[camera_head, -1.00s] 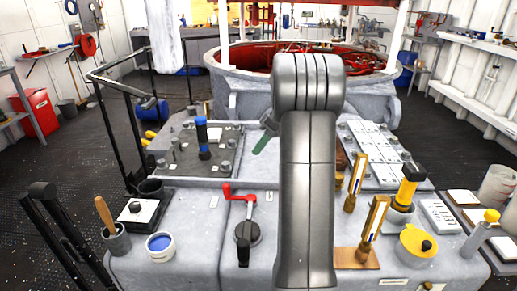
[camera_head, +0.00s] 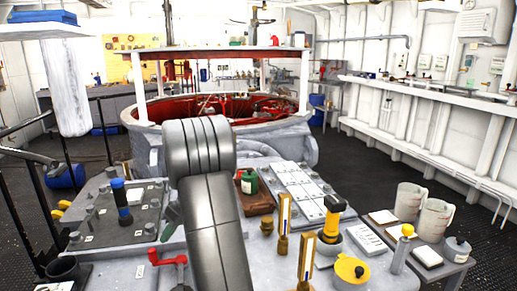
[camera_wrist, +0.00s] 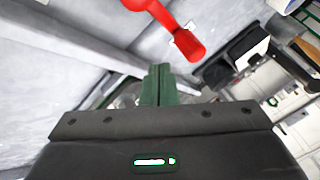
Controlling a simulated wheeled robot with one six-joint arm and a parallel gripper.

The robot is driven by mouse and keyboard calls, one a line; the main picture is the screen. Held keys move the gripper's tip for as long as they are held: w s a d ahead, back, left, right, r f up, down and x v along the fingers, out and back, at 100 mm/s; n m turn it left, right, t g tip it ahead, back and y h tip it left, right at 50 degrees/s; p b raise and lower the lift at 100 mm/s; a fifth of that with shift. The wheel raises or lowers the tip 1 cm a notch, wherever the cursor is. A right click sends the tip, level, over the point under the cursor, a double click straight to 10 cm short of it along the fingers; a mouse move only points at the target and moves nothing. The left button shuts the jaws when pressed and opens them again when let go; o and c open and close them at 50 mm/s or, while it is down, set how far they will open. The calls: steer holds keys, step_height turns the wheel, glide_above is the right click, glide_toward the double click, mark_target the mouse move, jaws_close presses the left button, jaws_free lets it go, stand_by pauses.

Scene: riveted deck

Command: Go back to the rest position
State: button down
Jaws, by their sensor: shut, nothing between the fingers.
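My gripper (camera_wrist: 158,88) shows in the wrist view as two green fingers pressed together, with nothing between them. In the head view my grey arm rises through the middle, and the green fingers (camera_head: 171,220) show just left of it, above the grey console. A red lever handle (camera_wrist: 188,42) is just beyond the fingertips in the wrist view, apart from them as far as I can tell.
A blue-and-black handle (camera_head: 121,200) stands on the left panel. Jugs (camera_head: 435,218) stand far right. Open floor lies beyond.

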steer(key=shift+w+d+f+m+t, duration=0.1)
steer(key=shift+w+f+m+t, duration=0.15)
steer(key=shift+m, duration=0.25)
steer(key=shift+w+f+m+t, duration=0.1)
steer(key=shift+m+t, duration=0.25)
steer(key=shift+m, duration=0.15)
steer(key=shift+w+d+f+m+t+y+p, duration=0.2)
steer(key=shift+m+t, duration=0.25)
steer(key=shift+m, duration=0.3)
steer(key=shift+w+d+f+m+t+y+p, duration=0.1)
steer(key=shift+w+d+f+m+t, duration=0.15)
steer(key=shift+m+t, duration=0.35)
